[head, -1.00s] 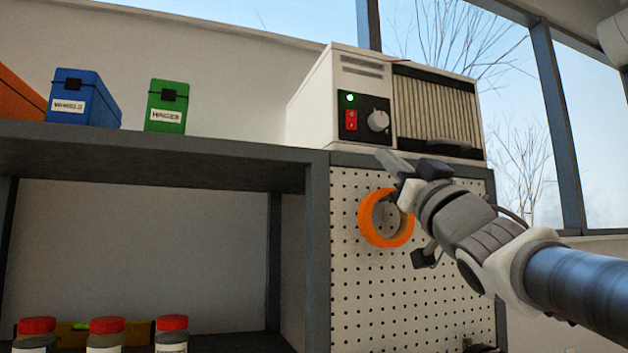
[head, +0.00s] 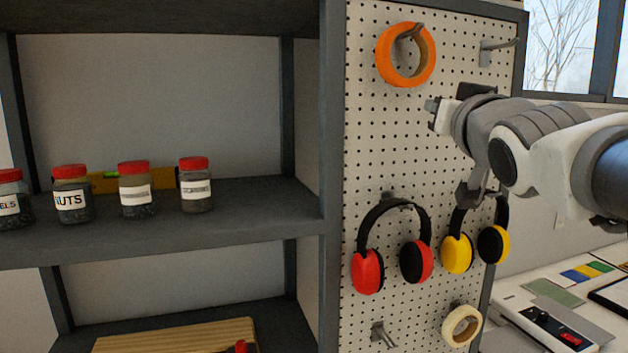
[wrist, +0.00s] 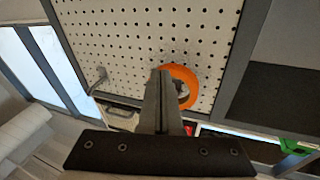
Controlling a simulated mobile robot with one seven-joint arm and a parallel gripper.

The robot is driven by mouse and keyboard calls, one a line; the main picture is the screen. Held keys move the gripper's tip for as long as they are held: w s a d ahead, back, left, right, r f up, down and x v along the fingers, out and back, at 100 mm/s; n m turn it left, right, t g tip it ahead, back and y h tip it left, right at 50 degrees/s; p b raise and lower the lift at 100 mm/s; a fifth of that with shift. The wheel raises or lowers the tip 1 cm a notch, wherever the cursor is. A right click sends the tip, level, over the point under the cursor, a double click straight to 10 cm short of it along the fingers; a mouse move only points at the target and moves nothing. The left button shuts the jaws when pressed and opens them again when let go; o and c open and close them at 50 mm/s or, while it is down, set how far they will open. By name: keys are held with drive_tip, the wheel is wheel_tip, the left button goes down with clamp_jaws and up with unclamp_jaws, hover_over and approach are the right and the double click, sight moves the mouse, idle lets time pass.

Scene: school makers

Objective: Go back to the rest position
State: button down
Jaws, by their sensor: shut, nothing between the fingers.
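My gripper (head: 434,115) is in front of the pegboard in the head view, at the right, below the orange tape roll. In the wrist view, my gripper (wrist: 163,80) shows its fingers together with nothing between them, and they point toward the pegboard. My arm comes in from the right edge of the head view. The orange tape roll (head: 382,62) hangs on a peg of the pegboard; in the wrist view the orange roll (wrist: 191,84) is partly hidden behind my fingers.
Red earmuffs (head: 367,272) and yellow earmuffs (head: 457,254) hang on the pegboard (head: 365,150), with a cream tape roll (head: 447,327) below. Several red-lidded jars (head: 138,190) stand on the left shelf (head: 270,210). A worktable (head: 510,300) with items is at the lower right.

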drive_tip(key=s+a+f+g, duration=0.1)
drive_tip(key=s+f+g, duration=0.3)
drive_tip(key=s+f, duration=0.3)
drive_tip(key=s+a+f+n+g, duration=0.1)
drive_tip(key=s+f+g, duration=0.4)
drive_tip(key=f, duration=1.1)
drive_tip(key=s+a+f+g, duration=0.2)
drive_tip(key=s+f+g, duration=0.2)
drive_tip(key=s+f, duration=0.5)
wheel_tip(320, 180, down, 2)
drive_tip(key=shift+s+f+n+g, duration=0.2)
drive_tip(key=shift+f+n+g, duration=0.1)
drive_tip(key=shift+g, duration=0.1)
drive_tip(key=c, duration=1.6)
unclamp_jaws()
drive_tip(key=shift+r, duration=0.1)
